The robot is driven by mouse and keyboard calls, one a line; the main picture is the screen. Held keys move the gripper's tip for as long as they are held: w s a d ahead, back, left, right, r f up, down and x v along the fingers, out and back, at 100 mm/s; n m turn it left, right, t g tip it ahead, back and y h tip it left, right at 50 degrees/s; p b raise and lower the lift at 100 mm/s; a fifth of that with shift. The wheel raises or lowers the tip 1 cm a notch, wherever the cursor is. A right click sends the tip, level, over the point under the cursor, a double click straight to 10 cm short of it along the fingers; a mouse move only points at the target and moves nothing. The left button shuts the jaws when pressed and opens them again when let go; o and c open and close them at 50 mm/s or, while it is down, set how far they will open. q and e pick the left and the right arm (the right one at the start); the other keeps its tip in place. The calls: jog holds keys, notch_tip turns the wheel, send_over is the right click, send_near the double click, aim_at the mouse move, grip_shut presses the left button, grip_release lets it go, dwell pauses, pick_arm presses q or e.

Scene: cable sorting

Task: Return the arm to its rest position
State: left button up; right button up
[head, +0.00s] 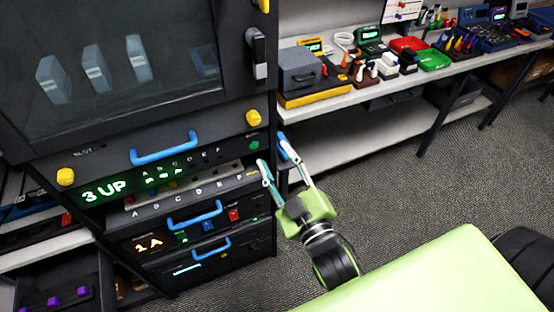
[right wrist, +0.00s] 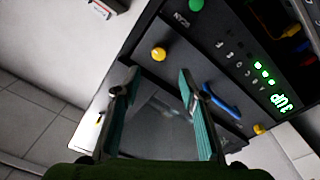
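My right gripper (head: 273,152) is in front of the right edge of the dark equipment rack (head: 150,135). Its two fingers are spread apart with nothing between them. In the right wrist view the open fingers (right wrist: 158,78) frame part of the rack's dark front, with a yellow knob (right wrist: 159,54) and a blue handle (right wrist: 221,101) beyond them. I cannot tell the exact gap between the fingertips and the rack. My left gripper is not in view.
The rack has a lit "3 UP" display (head: 103,190), blue handles (head: 165,149) and an extended lettered panel (head: 185,194). At the right, a long bench (head: 340,101) holds tools, trays and devices. The carpet (head: 420,200) between is clear.

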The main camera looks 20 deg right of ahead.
jog(key=shift+f, duration=0.1)
jog(key=s+a+f+m+g+b, duration=0.1)
jog(key=s+f+g, duration=0.2)
jog(key=f, duration=1)
jog(key=s+a+f+g+y, duration=0.1)
jog(key=s+f+g, duration=0.2)
jog(key=f, duration=1.1)
jog(key=s+a+f+m+g+b, duration=0.1)
jog(key=s+f+g, duration=0.15)
jog(key=f, duration=1.05)
jog(key=s+d+f+m+g, duration=0.1)
jog(key=s+f+g, duration=0.1)
jog(key=s+f, duration=0.45)
jog(key=s+d+f+g, duration=0.2)
jog(key=s+f+g, duration=0.1)
jog(key=s+f, duration=0.4)
jog(key=s+d+f+g, duration=0.2)
jog(key=s+f, duration=0.3)
jog(key=s, duration=0.3)
jog(key=s+d+f+m+g+h+b, duration=0.1)
jog(key=s+d+f+g, duration=0.1)
jog(key=s+f, duration=0.3)
jog(key=s+d, duration=0.1)
jog(key=s, duration=0.3)
jog(key=shift+d+f+m+h, duration=0.3)
jog(key=shift+d, duration=0.1)
